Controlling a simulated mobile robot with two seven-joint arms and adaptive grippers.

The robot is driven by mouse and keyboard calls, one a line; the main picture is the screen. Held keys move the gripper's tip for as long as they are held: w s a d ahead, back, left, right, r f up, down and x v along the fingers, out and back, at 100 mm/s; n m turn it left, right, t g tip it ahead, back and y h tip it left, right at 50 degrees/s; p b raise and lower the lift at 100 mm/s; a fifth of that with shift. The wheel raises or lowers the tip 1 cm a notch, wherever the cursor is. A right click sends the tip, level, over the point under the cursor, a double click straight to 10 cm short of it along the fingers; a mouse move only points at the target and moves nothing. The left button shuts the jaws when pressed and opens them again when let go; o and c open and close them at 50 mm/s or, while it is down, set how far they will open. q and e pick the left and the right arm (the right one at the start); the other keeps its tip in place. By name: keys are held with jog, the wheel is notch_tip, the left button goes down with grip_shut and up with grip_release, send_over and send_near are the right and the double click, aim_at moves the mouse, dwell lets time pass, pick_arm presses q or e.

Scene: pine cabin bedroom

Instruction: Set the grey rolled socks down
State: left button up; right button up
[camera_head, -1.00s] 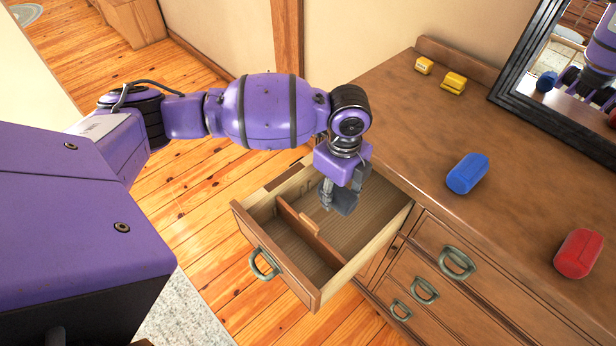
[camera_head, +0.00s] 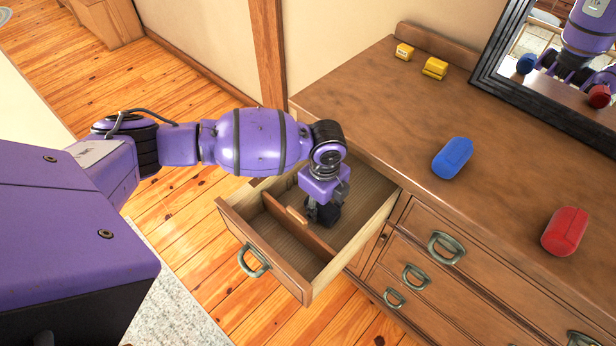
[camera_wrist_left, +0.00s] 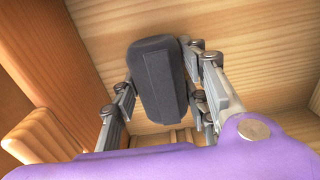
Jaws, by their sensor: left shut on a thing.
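The grey rolled socks (camera_wrist_left: 158,80) show in the left wrist view as a dark grey roll between the two fingers of my left gripper (camera_wrist_left: 165,100). In the head view my left gripper (camera_head: 322,212) points down inside the open drawer (camera_head: 335,265), in the compartment on the far side of the divider. The gripper is shut on the socks. In the head view the socks are mostly hidden by the gripper and hard to tell from its dark fingers. I cannot tell whether they touch the drawer floor. My right gripper is not seen directly.
A wooden divider (camera_head: 290,222) with a raised tab splits the drawer. The near compartment looks empty. On the dresser top (camera_head: 400,120) lie a blue roll (camera_head: 452,158), a red roll (camera_head: 565,232), two yellow items (camera_head: 434,69) and a dark-framed mirror (camera_head: 540,100).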

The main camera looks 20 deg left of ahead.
pick_arm(q)
jog(key=shift+w, duration=0.1)
jog(key=shift+f, duration=0.15)
jog(key=o, duration=1.1)
jog(key=shift+o, duration=0.2)
notch_tip(320, 180, up, 12)
jog(key=p, duration=0.1)
jog(key=shift+r, duration=0.25)
